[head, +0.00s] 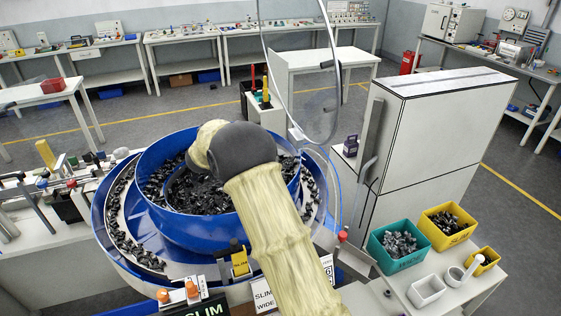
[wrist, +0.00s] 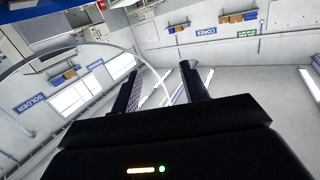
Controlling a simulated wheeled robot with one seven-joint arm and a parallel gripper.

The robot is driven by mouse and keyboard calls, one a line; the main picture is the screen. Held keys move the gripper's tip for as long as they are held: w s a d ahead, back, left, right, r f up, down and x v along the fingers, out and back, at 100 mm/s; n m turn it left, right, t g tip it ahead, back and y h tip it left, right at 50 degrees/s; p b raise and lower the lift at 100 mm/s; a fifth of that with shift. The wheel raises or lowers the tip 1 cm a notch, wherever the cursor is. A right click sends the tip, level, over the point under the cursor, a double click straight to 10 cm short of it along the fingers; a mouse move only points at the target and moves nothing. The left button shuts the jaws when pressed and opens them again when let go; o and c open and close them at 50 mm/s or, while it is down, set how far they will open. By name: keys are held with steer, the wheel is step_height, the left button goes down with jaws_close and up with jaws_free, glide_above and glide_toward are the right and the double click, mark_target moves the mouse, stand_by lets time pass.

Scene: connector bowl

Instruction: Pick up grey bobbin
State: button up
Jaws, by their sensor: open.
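I cannot make out a grey bobbin for certain. A teal bin (head: 390,262) on the right bench holds several grey pieces (head: 400,243), too small to identify. My gripper (wrist: 162,84) is open in the wrist view, its two dark fingers apart with nothing between them. It faces the walls of the room, and no bench top shows between the fingers. In the head view my sleeved arm rises in front of the blue bowl (head: 160,160), and the gripper itself is not clear there.
The bowl holds many black parts. A yellow bin (head: 428,236), a smaller yellow bin (head: 485,268) and a white tray (head: 427,291) stand near the teal bin. A tall grey cabinet (head: 425,150) stands behind them. A thin clear hoop (head: 338,90) rises above the bowl.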

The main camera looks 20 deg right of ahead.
steer(key=s+f+m+g+h+b, duration=0.2)
steer(key=s+f+m+g+h, duration=0.2)
steer(key=f+m+g+h, duration=0.4)
step_height(320, 180, down, 5)
steer(key=m+g, duration=0.1)
steer(key=g, duration=0.2)
steer(key=shift+s+d+h, duration=0.25)
steer(key=shift+s+h, duration=0.05)
steer(key=shift+s, duration=0.1)
steer(key=x, duration=1.2)
steer(key=shift+s+d, duration=0.15)
steer(key=shift+p+x, duration=0.35)
steer(key=shift+x, duration=2.3)
steer(key=shift+s+r, duration=0.1)
